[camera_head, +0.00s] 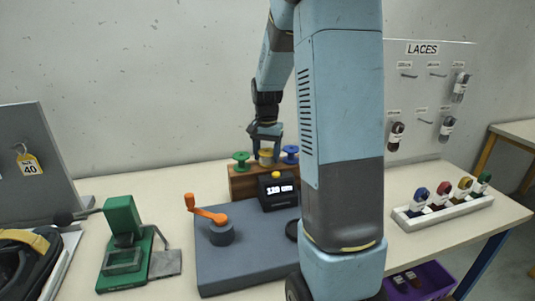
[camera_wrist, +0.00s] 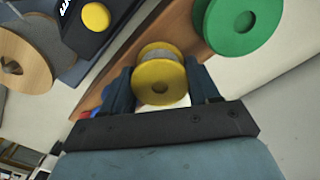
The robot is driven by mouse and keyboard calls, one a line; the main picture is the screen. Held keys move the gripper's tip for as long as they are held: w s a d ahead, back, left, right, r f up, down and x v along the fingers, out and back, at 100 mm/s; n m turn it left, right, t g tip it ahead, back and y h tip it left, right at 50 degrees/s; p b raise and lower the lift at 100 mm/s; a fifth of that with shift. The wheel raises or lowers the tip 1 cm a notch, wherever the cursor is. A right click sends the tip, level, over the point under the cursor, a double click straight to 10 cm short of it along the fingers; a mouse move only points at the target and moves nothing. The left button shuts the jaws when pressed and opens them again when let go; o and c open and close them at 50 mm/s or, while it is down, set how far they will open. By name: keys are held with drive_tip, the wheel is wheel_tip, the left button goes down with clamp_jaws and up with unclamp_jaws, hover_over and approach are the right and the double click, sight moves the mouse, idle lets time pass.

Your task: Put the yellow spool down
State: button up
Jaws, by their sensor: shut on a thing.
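The yellow spool (camera_head: 266,157) is between the fingers of my gripper (camera_head: 266,143) in the head view, over the middle of a wooden rack (camera_head: 240,185). In the wrist view the yellow spool (camera_wrist: 160,82) sits between the two dark fingers of my gripper (camera_wrist: 160,92), which is shut on it. A green spool (camera_head: 241,160) is on the rack to the left and a blue spool (camera_head: 290,154) to the right. The green spool also shows large in the wrist view (camera_wrist: 240,22). I cannot tell whether the yellow spool touches the rack.
A black display box (camera_head: 279,193) with a yellow button stands in front of the rack. A grey base (camera_head: 245,245) with an orange crank (camera_head: 207,215) lies nearer. A green device (camera_head: 125,240) is left.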

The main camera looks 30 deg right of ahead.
sight(267, 151)
drive_tip(key=o, duration=1.3)
drive_tip(key=shift+f, duration=0.1)
wheel_tip(267, 151, up, 11)
drive_tip(key=s+a+r+n+t, duration=0.1)
drive_tip(key=s+a+r+n, duration=0.1)
drive_tip(key=s+a+r, duration=0.3)
drive_tip(key=s+a+r+n+t, duration=0.2)
drive_tip(key=s+a, duration=0.1)
drive_tip(key=s, duration=0.4)
drive_tip(key=shift+s+a+f+n+t, duration=0.4)
drive_tip(key=shift+s+a+n, duration=0.45)
drive_tip(key=shift+s, duration=1.4)
drive_tip(key=shift+s+a+f+n+t, duration=0.15)
drive_tip(key=shift+s+a+n+t, duration=0.5)
drive_tip(key=shift+s, duration=1.65)
drive_tip(key=shift+s+a+f+n+t, duration=0.3)
drive_tip(key=shift+s+a+n, duration=0.7)
drive_tip(key=shift+s, duration=1.25)
